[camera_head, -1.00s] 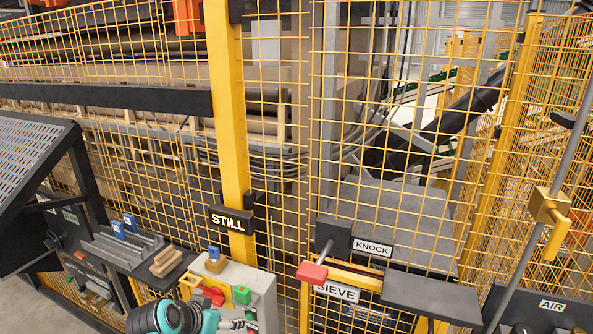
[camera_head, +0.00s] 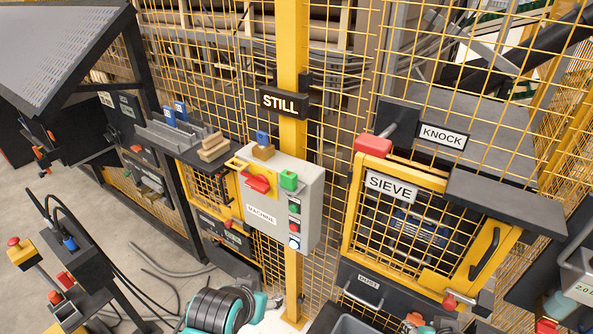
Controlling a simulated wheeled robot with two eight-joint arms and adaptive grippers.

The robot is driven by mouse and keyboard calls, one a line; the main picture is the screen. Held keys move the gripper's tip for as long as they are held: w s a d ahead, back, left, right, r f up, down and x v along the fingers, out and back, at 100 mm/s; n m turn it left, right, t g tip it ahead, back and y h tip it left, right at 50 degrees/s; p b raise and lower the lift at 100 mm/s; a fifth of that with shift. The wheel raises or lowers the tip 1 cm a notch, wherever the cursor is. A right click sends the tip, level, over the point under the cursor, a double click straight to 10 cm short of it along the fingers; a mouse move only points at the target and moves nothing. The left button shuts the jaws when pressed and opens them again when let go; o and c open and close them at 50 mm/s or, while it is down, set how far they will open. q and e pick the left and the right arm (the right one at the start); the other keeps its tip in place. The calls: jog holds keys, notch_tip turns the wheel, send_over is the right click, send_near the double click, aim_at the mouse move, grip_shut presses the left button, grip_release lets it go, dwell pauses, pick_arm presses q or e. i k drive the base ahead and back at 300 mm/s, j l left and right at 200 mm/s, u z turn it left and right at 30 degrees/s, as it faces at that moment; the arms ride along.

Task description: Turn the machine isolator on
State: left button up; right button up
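The grey machine box (camera_head: 272,200) hangs on the yellow post, with a "MACHINE" label on its front. Its isolator, a red handle (camera_head: 256,183) on a yellow plate, sits at the upper left of the front face; the handle lies slanted. Part of my arm, black and teal, shows at the bottom below the box. Neither gripper can be made out.
The "STILL" sign (camera_head: 284,103) is on the post above the box. At the right is the "SIEVE" gate (camera_head: 415,225) with a red knob (camera_head: 374,145) and the "KNOCK" sign (camera_head: 443,136). A control stand (camera_head: 75,262) with cables is at lower left. Grey floor shows at left.

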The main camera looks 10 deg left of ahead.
aim_at(258, 183)
jog(key=i+l+u, duration=0.1)
jog(key=u, duration=0.3)
jog(key=i+l+u, duration=0.15)
jog(key=u, duration=0.2)
jog(key=l+u, duration=0.2)
jog(key=u, duration=0.2)
jog(key=i, duration=0.05)
